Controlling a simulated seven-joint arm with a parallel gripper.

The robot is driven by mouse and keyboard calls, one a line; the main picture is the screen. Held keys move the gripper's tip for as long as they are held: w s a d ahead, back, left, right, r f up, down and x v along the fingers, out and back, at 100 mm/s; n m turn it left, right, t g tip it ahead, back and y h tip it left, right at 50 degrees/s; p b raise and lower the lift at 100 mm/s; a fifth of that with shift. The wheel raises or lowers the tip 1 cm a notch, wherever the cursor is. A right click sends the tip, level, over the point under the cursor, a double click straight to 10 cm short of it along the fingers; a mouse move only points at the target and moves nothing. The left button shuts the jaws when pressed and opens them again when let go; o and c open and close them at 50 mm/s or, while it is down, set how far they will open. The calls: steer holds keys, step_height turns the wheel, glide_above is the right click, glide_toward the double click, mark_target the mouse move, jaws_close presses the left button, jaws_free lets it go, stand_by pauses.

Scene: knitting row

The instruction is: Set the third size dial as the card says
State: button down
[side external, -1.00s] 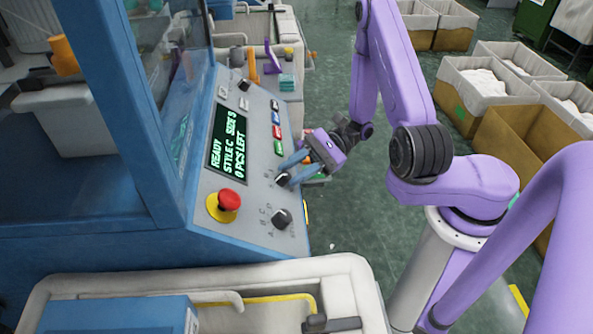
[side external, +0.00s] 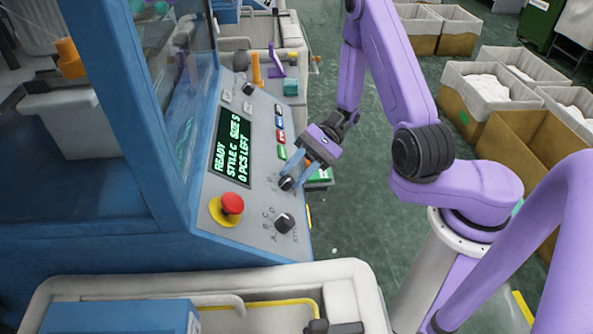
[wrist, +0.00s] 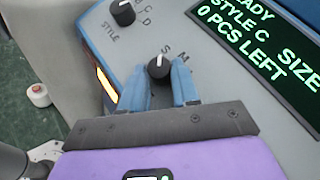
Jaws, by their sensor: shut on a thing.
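A black size dial (wrist: 158,68) with a white mark sits on the grey panel, with letters S and M beside it. Its mark points roughly toward the S. My gripper (wrist: 160,84) has its two blue fingers on either side of this dial, shut on it. In the side external view the dial (side external: 286,183) shows at the fingertips of my gripper (side external: 289,177). The display (side external: 230,146) reads READY, STYLE C, SIZE S, 0 PCS LEFT. I cannot make out a card in either view.
A style dial (side external: 284,222) sits near the size dial, and a red stop button (side external: 232,203) is to its left. Several coloured buttons (side external: 281,136) run along the panel's right edge. A white bin (side external: 357,290) stands in front. Lined boxes (side external: 483,92) stand behind my arm.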

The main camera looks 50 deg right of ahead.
steer(key=c, duration=0.8)
jaws_free()
steer(key=shift+c, duration=0.2)
steer(key=v, duration=1.7)
steer(key=shift+d, duration=0.2)
steer(key=shift+r, duration=0.15)
